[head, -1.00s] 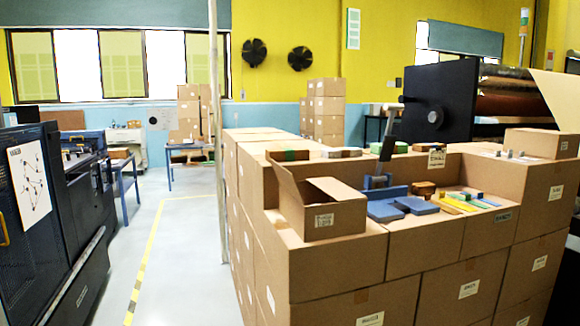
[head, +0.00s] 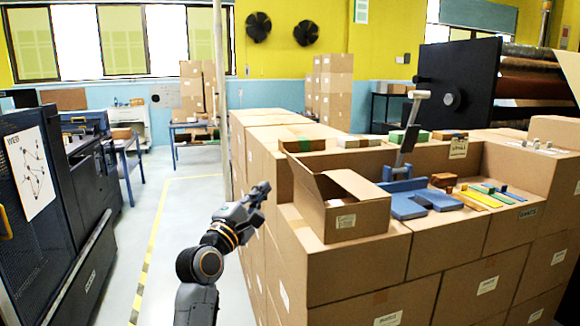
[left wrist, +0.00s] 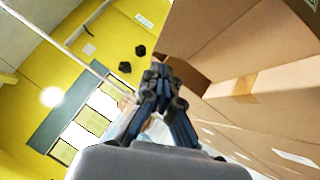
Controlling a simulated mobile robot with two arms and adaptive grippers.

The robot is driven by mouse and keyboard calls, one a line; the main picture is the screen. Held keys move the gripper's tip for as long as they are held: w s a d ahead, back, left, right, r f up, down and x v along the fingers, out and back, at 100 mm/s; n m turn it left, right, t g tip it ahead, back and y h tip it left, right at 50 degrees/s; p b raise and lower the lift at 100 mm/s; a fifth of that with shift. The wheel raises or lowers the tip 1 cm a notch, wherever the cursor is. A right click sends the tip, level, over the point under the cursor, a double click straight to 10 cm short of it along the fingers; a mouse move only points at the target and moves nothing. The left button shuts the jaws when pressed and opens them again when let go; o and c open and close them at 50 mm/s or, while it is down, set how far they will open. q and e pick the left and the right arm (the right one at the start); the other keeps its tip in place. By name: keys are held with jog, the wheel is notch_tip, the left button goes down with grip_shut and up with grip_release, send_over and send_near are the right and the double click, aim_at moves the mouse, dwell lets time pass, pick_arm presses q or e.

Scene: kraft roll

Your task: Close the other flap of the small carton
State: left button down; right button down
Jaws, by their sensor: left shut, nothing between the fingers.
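My right gripper is out of view.
Right of the carton are a blue tray (head: 408,208), an upright grey tool (head: 408,125) and several coloured strips (head: 480,197). Taller boxes (head: 510,170) stand behind and right. The aisle floor (head: 185,230) at left is clear.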

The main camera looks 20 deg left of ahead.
pick_arm(q)
jog(key=p, duration=0.1)
send_near(295, 161)
jog(key=w+a, duration=0.2)
jog(key=w, duration=0.1)
jog(key=shift+w+d+r+p, duration=0.35)
jog(key=shift+w+d+p, duration=0.1)
jog(key=shift+w+p, duration=0.15)
jog(key=shift+w+d+r+p, duration=0.3)
jog(key=shift+w+d+p, duration=0.15)
jog(key=shift+w+d, duration=0.1)
jog(key=shift+w+d+r, duration=0.1)
jog(key=shift+w+d, duration=0.1)
jog(key=shift+d, duration=0.25)
jog(key=shift+a, duration=0.1)
jog(key=shift+w, duration=0.1)
